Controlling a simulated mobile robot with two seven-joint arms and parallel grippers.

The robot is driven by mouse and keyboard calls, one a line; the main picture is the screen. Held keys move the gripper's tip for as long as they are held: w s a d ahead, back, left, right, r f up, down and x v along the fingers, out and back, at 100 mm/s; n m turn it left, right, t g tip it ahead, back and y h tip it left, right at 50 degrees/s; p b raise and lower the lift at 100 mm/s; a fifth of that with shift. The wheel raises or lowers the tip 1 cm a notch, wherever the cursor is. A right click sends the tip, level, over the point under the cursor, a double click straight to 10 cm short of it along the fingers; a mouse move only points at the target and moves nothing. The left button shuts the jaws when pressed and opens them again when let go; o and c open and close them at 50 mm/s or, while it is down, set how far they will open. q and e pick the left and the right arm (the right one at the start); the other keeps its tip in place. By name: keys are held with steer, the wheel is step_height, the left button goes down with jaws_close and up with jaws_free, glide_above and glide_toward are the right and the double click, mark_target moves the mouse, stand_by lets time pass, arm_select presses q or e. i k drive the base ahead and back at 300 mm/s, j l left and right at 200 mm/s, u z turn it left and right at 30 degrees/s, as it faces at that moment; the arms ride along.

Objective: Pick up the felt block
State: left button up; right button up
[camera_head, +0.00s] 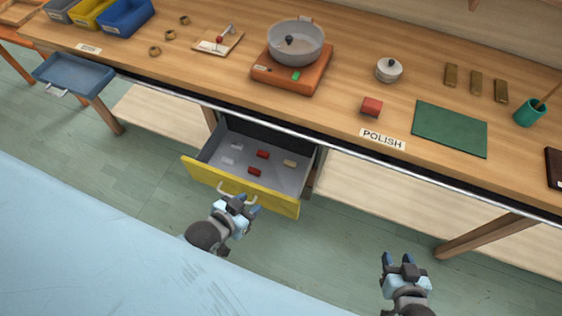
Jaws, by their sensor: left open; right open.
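Inside the open yellow-fronted drawer (245,189) are two more red blocks, one further back (263,154) and one nearer the front (254,171), with a tan block (289,163) and pale blocks (228,161). I cannot tell by look alone which of these is felt. My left gripper (241,203) is open, just in front of the drawer by its handle; I cannot tell whether it touches. My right gripper (397,259) is open and empty above the floor, well in front of the bench.
On the workbench stand a pot (295,44) on an orange base (279,78), a lidded white jar (389,69), a green mat (449,129) and a teal cup (529,113). A blue tray (73,74) juts out at the left. The drawer sticks out below the bench edge.

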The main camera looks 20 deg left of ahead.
mark_target(290, 164)
steer(key=k+j, duration=0.1)
steer(key=j, duration=0.45)
steer(key=j+z, duration=0.1)
steer(key=j, duration=0.45)
steer(key=i+j, duration=0.1)
steer(key=j, duration=0.2)
steer(key=i+j, duration=0.1)
steer(key=j, duration=0.15)
steer(key=i+j, duration=0.1)
steer(key=j, duration=0.2)
